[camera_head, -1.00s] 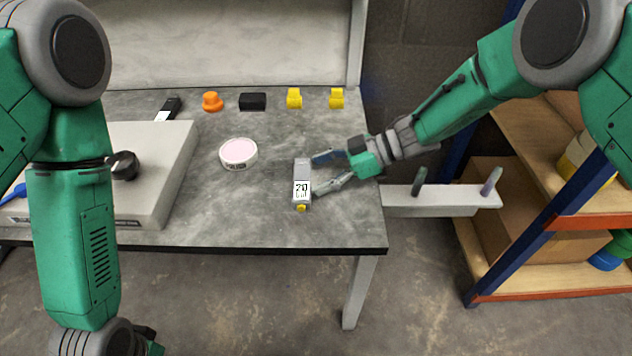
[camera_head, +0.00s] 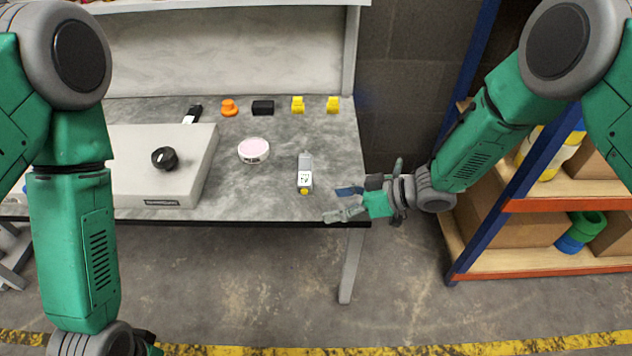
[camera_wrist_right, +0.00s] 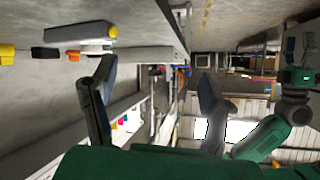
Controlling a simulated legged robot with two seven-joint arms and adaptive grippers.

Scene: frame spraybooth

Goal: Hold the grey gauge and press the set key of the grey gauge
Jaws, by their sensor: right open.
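The grey gauge (camera_head: 305,170) lies on the grey workbench near its right front part. It has a light display face and a yellow key (camera_head: 303,191) at its near end. My right gripper (camera_head: 332,204) is open and empty at the bench's front right corner, to the right of the gauge and nearer to me, apart from it. Its two spread fingers also show in the right wrist view (camera_wrist_right: 152,85), with nothing between them.
A round pink-topped dish (camera_head: 254,150) and a pale box with a black knob (camera_head: 188,181) stand left of the gauge. Orange, black and yellow pieces line the back of the bench (camera_head: 230,200). A shelf rack (camera_head: 520,271) stands at the right.

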